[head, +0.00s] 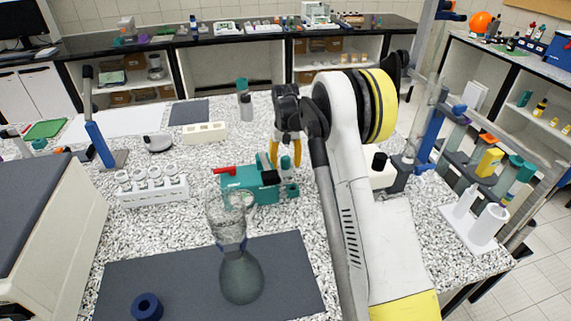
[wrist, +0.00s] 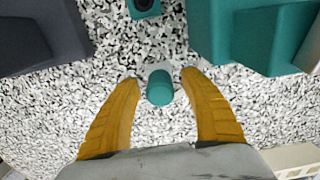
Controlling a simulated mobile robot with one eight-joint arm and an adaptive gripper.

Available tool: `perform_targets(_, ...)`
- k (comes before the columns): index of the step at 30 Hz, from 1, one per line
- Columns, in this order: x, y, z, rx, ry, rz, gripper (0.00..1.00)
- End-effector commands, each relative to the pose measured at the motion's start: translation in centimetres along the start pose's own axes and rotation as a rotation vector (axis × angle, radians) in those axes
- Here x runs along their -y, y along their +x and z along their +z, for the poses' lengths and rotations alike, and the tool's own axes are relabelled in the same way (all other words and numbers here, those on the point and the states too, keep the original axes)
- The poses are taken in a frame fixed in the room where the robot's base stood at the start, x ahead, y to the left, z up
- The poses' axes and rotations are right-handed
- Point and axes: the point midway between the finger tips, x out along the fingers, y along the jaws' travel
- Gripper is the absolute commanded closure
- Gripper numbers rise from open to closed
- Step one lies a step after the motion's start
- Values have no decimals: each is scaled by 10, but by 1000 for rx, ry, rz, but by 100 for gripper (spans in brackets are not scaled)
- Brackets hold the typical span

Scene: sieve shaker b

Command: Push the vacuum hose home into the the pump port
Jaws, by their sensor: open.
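The pump is a teal box (head: 250,186) with a red part on top, on the speckled bench; part of it shows in the wrist view (wrist: 265,35). A small teal block with a dark round hole (wrist: 143,6), perhaps the port, is at the wrist view's top edge. My gripper (head: 285,158) points down just behind the pump, open. A short teal cylinder (wrist: 159,88), perhaps the hose end, stands between its fingertips (wrist: 161,78), with gaps at both sides. It also shows in the head view (head: 286,163). I cannot make out a long hose.
A white rack of vials (head: 152,193) stands left of the pump. A glass flask (head: 240,272) is in front, over a dark mat (head: 125,275) with a blue ring (head: 146,307). A teal-topped bottle (head: 245,100) stands behind. A clamp rack (head: 470,150) is at right.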

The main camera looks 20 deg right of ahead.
Motion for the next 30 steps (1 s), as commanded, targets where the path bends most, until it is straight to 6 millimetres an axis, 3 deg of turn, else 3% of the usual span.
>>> perform_targets(15,0,0,0,0,0,0,48)
perform_targets(20,0,0,0,0,0,0,95)
perform_targets(21,0,0,0,0,0,0,100)
perform_targets(30,0,-1,0,0,0,0,100)
